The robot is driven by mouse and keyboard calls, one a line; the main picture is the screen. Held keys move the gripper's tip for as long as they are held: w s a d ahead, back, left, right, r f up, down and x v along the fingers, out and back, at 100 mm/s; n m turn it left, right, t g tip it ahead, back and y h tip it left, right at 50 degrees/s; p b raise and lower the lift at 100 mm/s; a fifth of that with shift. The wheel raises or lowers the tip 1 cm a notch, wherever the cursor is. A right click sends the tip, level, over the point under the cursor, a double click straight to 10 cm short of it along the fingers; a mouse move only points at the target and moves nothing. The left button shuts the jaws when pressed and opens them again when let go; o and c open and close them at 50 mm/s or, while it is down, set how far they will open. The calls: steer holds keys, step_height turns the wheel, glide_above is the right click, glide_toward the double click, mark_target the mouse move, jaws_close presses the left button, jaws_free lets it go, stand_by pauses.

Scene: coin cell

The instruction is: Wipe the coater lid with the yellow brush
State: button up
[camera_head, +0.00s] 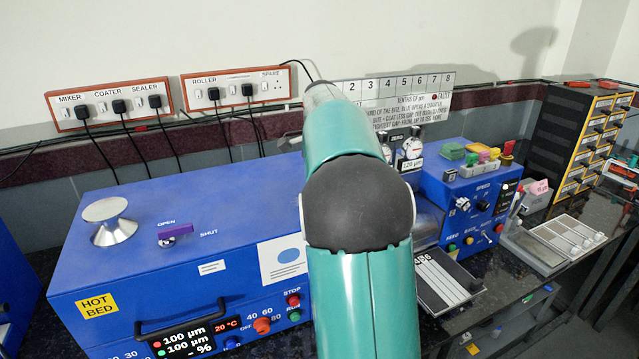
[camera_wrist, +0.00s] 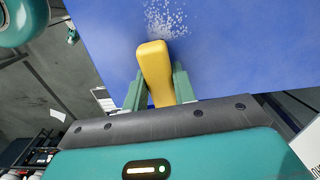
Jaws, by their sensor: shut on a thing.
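The yellow brush (camera_wrist: 154,60) shows in the wrist view, gripped between the two green fingers of my gripper (camera_wrist: 158,78). Its far end reaches over a flat blue surface (camera_wrist: 235,50), which looks like the coater lid. A patch of white specks (camera_wrist: 166,16) lies on that surface just beyond the brush end. I cannot tell whether the brush touches the surface; its bristles are hidden. In the head view the coater's blue top (camera_head: 240,190) has a silver knob (camera_head: 110,220) at left. My arm hides its right part, my gripper and the brush.
A purple OPEN/SHUT lever (camera_head: 176,231) and a black front handle (camera_head: 182,320) stand out from the blue machine. Dial gauges (camera_head: 411,150) and a smaller blue machine (camera_head: 465,200) stand at right. Plug cables hang on the back wall.

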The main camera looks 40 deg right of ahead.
steer(key=shift+s+a, duration=0.25)
steer(key=shift+s, duration=0.7)
steer(key=shift+s+a, duration=0.25)
steer(key=shift+s, duration=0.7)
steer(key=shift+r, duration=0.1)
steer(key=shift+r, duration=2.95)
steer(key=shift+r, duration=0.1)
step_height(320, 180, up, 3)
steer(key=shift+f, duration=0.1)
